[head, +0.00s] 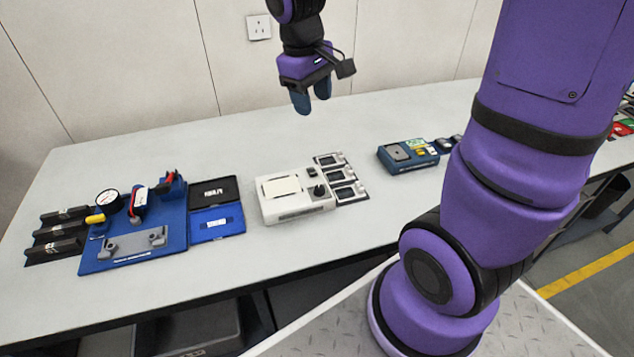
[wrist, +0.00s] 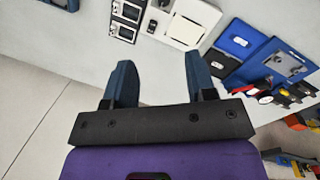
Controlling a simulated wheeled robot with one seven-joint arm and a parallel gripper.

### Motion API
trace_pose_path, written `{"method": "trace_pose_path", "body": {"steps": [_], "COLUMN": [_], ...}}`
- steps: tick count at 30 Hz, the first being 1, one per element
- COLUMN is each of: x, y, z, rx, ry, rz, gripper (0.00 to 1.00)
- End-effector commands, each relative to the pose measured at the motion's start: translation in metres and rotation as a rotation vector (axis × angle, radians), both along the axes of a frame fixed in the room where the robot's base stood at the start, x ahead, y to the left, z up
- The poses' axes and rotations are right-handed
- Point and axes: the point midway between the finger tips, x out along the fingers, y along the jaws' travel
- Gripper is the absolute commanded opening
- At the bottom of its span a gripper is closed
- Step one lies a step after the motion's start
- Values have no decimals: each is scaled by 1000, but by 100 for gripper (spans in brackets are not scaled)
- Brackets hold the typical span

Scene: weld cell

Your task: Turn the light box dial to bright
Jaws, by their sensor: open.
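The light box (head: 293,211) is a white box with a pale lit-looking panel on top, standing mid-table in the head view. Its black dial (head: 319,190) is at the box's right side, near a small black switch (head: 312,172). The light box also shows at the top of the wrist view (wrist: 186,28); the dial there is small and its setting cannot be read. My gripper (head: 312,104) is open and empty, above the back of the table, behind and well above the light box. Its two blue fingers (wrist: 160,80) show apart in the wrist view.
Left of the light box are a black-and-blue case (head: 216,224) and a blue fixture board (head: 112,262) with a gauge and clamp. Small framed parts (head: 346,191) lie close to its right. A blue device (head: 407,155) stands farther right. The table's front strip is clear.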

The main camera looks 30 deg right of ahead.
Motion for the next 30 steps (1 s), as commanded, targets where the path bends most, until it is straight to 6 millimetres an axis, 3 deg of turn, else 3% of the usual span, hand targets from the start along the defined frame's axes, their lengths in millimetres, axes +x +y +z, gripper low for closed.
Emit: {"method": "trace_pose_path", "body": {"steps": [6,15,23,30], "x": [30,54,59,51], "y": [-3,-6,-6,-11], "z": [-56,-132,-160,-182], "rx": [-15,-13,-7,-7], "ry": [136,292,344,349], "rz": [73,168,201,201], "gripper": [51,51,51,51]}}
